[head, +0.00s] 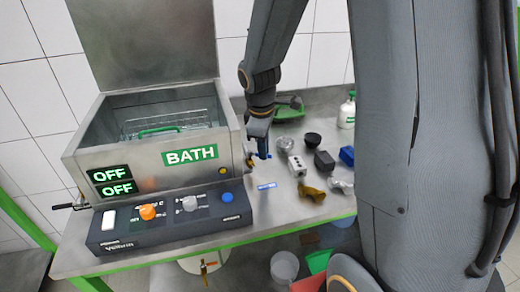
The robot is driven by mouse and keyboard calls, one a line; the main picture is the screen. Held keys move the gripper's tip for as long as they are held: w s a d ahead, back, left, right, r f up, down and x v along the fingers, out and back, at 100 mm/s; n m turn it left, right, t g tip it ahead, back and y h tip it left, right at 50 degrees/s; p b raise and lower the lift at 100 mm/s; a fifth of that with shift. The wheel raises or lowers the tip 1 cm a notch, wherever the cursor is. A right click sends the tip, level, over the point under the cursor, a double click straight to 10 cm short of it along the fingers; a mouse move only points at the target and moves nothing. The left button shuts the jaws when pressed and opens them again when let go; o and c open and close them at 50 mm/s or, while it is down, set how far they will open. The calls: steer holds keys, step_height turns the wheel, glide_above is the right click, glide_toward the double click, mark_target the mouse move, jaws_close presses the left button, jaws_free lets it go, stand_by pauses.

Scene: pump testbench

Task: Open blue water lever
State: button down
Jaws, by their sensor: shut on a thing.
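The blue water lever (265,156) is a small blue piece at the right side of the steel bath (88,158), near a brass fitting. My gripper (259,150) reaches down from above to the lever and is shut on it. The fingers hide much of the lever, so its exact angle is hard to tell.
A control box (140,239) with orange, grey and blue knobs stands in front of the bath. Several metal and plastic parts, such as a white block (297,167) and a blue block (347,156), lie on the bench to the right. A white bottle (347,112) stands behind them.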

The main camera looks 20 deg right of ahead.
steer(key=c, duration=1.9)
jaws_free()
steer(key=shift+s+d, duration=0.1)
steer(key=shift+d, duration=0.2)
steer(key=shift+o, duration=0.4)
steer(key=shift+a, duration=0.2)
steer(key=shift+r, duration=0.1)
step_height(320, 180, up, 8)
steer(key=s+b, duration=0.1)
steer(key=shift+a+f, duration=0.25)
steer(key=shift+a, duration=0.2)
steer(key=shift+s, duration=0.1)
